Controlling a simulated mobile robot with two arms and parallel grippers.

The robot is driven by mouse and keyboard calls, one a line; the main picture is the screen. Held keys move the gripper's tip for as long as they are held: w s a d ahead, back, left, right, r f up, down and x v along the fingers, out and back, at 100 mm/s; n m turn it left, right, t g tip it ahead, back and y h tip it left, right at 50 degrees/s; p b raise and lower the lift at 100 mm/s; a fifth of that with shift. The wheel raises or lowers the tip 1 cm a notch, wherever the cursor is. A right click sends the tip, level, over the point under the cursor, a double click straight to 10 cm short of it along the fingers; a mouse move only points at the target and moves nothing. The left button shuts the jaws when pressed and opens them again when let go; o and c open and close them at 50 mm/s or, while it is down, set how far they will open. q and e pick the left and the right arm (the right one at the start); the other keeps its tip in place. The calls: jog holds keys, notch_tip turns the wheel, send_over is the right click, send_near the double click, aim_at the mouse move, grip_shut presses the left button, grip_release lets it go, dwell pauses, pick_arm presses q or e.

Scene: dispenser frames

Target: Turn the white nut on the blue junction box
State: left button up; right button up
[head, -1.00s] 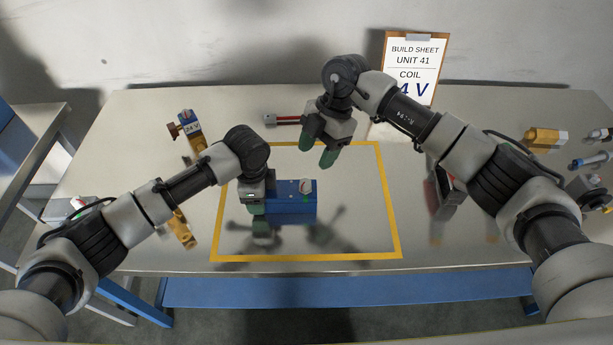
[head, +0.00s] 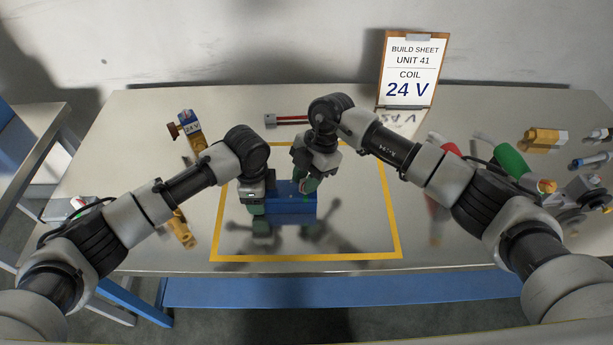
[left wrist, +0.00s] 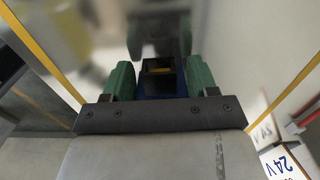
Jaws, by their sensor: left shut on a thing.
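The blue junction box (head: 290,208) lies inside the yellow outline on the table. My left gripper (head: 257,206) is shut on its left end; in the left wrist view the green fingers (left wrist: 160,82) stand on both sides of the blue box (left wrist: 160,88). My right gripper (head: 306,184) points down at the top of the box, right of its middle, where the white nut is. The right hand and fingers mostly hide the nut, and I cannot tell whether they touch or grip it. Green fingers of the right gripper also show blurred in the left wrist view (left wrist: 158,38).
A build sheet (head: 410,72) reading "COIL 24 V" stands at the back. A red-handled tool (head: 286,120) lies behind the outline. Yellow-and-blue parts (head: 190,128) lie left; a green cylinder (head: 511,160) and a yellow block (head: 543,140) lie right. The front of the outlined area is clear.

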jog(key=c, duration=0.4)
jog(key=shift+o, duration=0.2)
jog(key=shift+n, duration=0.3)
jog(key=shift+w+a+n+g+h, duration=0.1)
jog(key=shift+n+g+h, duration=0.4)
jog(key=shift+n, duration=1.1)
jog(key=shift+n+g+h, duration=0.2)
jog(key=shift+n+h, duration=0.5)
jog(key=shift+n, duration=0.9)
jog(key=o, duration=0.9)
jog(key=shift+o, duration=0.2)
jog(key=v, duration=1.2)
